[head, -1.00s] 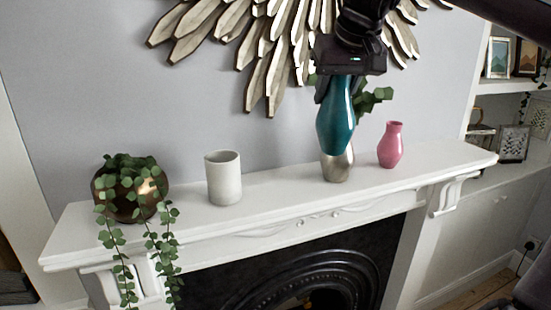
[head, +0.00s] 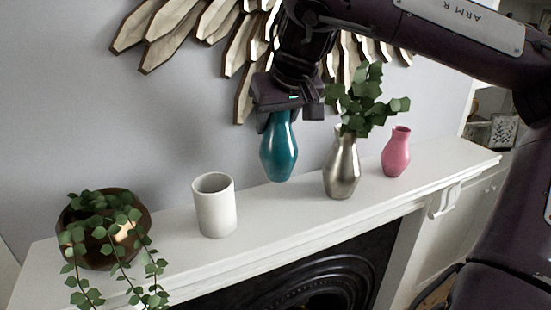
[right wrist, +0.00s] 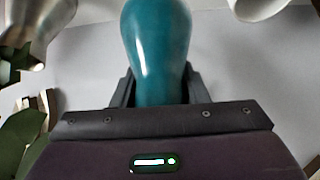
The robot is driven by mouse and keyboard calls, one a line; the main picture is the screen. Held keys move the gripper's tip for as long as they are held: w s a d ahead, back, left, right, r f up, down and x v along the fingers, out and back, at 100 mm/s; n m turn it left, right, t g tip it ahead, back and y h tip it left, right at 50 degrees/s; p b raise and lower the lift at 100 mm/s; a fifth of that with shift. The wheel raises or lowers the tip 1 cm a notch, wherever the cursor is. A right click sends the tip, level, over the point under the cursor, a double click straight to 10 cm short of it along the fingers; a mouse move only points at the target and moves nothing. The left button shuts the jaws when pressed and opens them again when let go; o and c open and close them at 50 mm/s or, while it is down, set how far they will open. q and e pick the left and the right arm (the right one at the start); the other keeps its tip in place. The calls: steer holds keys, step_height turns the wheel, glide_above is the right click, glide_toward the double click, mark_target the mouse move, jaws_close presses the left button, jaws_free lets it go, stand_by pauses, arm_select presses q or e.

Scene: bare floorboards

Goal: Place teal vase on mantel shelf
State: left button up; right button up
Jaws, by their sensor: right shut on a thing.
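The teal vase (head: 278,152) is glossy and upright, held by its top in my right gripper (head: 279,112). In the head view its base appears just over the white mantel shelf (head: 277,215), between a white cylinder vase and a silver vase. I cannot tell whether the base touches the shelf. In the right wrist view the teal vase (right wrist: 158,45) stands between the two dark fingers of my right gripper (right wrist: 160,88), which are shut on it. The vase's neck is hidden by the gripper. My left gripper is not in view.
A white cylinder vase (head: 215,207) stands left of the teal vase. A silver vase (head: 342,168) with leafy stems and a pink vase (head: 396,152) stand to its right. A bronze pot (head: 128,232) with trailing ivy is at the far left. A sunburst decoration (head: 190,40) hangs above.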

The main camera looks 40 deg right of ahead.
mark_target(275, 158)
steer(key=f, duration=0.3)
steer(key=shift+w+d+f+p, duration=0.15)
steer(key=shift+w+f+p, duration=0.1)
steer(key=shift+w+p, duration=0.1)
steer(key=shift+s+a+f, duration=0.2)
steer(key=shift+s+f, duration=0.15)
steer(key=shift+f, duration=0.2)
step_height(275, 158, down, 3)
steer(key=shift+f+p, duration=0.1)
steer(key=shift+p, duration=0.35)
steer(key=shift+w+d+f, duration=0.1)
steer(key=shift+w+f, duration=0.1)
steer(key=shift+f, duration=0.1)
steer(key=shift+s, duration=0.1)
steer(key=o, duration=0.7)
steer(key=shift+s, duration=0.1)
steer(key=o, duration=0.5)
steer(key=shift+c, duration=0.2)
